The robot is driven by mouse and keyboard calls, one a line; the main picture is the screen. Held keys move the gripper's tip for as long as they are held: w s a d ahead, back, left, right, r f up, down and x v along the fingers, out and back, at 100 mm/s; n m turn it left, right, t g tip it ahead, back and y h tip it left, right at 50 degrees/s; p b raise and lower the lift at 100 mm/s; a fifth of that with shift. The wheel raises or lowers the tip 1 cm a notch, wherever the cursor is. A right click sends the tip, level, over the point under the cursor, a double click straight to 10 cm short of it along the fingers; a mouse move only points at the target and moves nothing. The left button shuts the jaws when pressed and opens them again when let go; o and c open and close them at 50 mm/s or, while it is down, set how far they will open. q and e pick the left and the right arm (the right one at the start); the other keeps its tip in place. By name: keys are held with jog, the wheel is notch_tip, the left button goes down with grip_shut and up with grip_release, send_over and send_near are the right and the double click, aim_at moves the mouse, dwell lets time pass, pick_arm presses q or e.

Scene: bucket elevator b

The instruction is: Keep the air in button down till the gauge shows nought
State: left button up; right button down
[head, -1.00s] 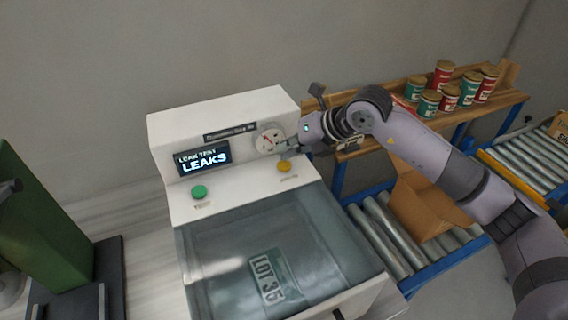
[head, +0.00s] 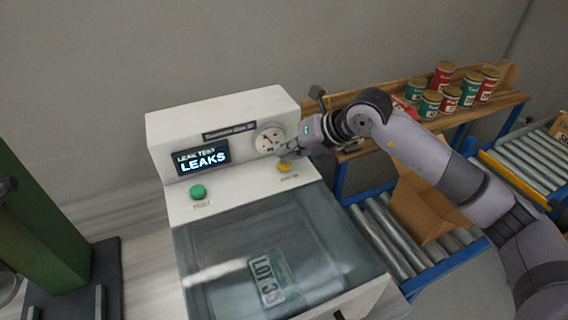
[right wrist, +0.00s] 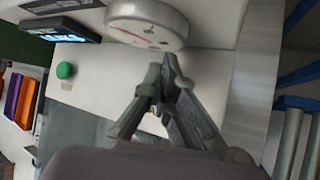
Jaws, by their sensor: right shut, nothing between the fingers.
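The leak tester is a white machine (head: 225,108) with a dark screen (head: 203,158) reading "LEAK TEST LEAKS". A round white gauge (head: 270,139) with a red mark is on its upright face; its reading is too small to tell. Below it is the yellow button (head: 284,168), partly covered by my right gripper (head: 287,156). In the right wrist view the shut fingertips (right wrist: 164,72) meet just below the gauge (right wrist: 148,22), and the button is mostly hidden. The fingertips are at the button's top; I cannot tell whether it is pressed. My left gripper is out of view.
A green button (head: 198,192) sits left on the panel. A clear lid (head: 330,235) covers a pack labelled LOT 35. A roller conveyor with an open carton (head: 425,205) and a wooden shelf with several tins (head: 450,98) lie right. A green machine (head: 40,225) stands left.

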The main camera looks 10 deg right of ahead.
jog(key=shift+f+b, duration=0.3)
jog(key=shift+f, duration=0.15)
jog(key=shift+r, duration=0.1)
dwell(2.0)
jog(key=shift+r+p, duration=0.55)
jog(key=shift+r, duration=0.4)
jog(key=shift+r, duration=0.1)
jog(key=shift+r+p, duration=1.4)
jog(key=shift+r, duration=1.05)
jog(key=shift+f, duration=0.1)
